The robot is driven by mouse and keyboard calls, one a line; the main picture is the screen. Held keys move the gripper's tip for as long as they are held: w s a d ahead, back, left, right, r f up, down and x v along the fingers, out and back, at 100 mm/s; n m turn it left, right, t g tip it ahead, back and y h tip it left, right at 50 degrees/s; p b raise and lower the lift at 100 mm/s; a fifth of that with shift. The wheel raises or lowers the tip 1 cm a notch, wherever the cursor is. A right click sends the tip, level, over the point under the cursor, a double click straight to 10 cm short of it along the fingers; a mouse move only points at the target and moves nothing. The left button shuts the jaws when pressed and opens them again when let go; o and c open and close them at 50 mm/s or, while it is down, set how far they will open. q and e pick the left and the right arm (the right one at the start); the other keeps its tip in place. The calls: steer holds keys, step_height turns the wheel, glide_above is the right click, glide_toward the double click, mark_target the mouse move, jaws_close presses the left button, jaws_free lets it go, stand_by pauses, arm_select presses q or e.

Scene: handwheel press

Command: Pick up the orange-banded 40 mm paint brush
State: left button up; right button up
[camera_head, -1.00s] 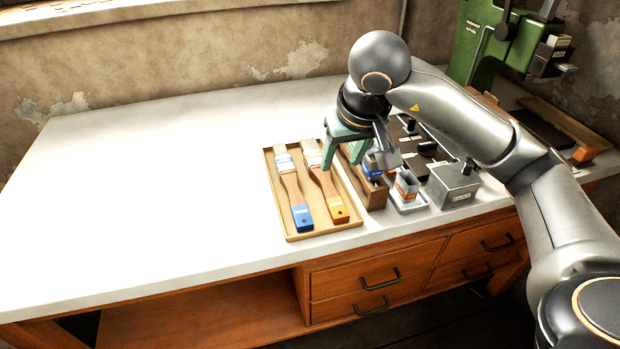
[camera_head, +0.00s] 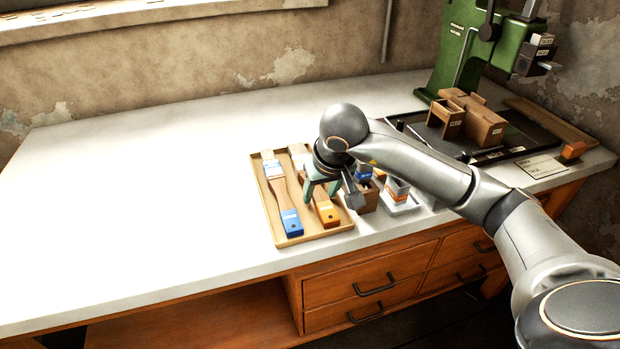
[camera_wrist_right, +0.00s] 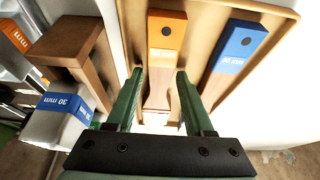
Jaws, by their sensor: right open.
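The orange-banded brush (camera_head: 327,212) lies in a shallow wooden tray (camera_head: 262,200), on the right side of it. My right gripper (camera_head: 321,194) is open over this brush. In the right wrist view its two green fingers (camera_wrist_right: 160,74) stand either side of the brown handle, with gaps visible. A blue-tipped brush (camera_head: 291,220) lies parallel on the left; its blue end (camera_wrist_right: 241,40) is outside the fingers. The orange brush's bristle end is partly hidden. My left gripper is not in view.
Right of the tray stand a wooden block (camera_wrist_right: 70,45), a blue-banded "30 mm" piece (camera_wrist_right: 64,104) and an orange-banded container (camera_head: 397,190). A green press (camera_head: 455,50) and brown boxes (camera_head: 480,120) are at back right. The bench's left side is clear.

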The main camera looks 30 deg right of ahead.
steer(key=shift+f, duration=0.15)
stand_by(0.3)
steer(key=shift+c, duration=0.4)
jaws_close()
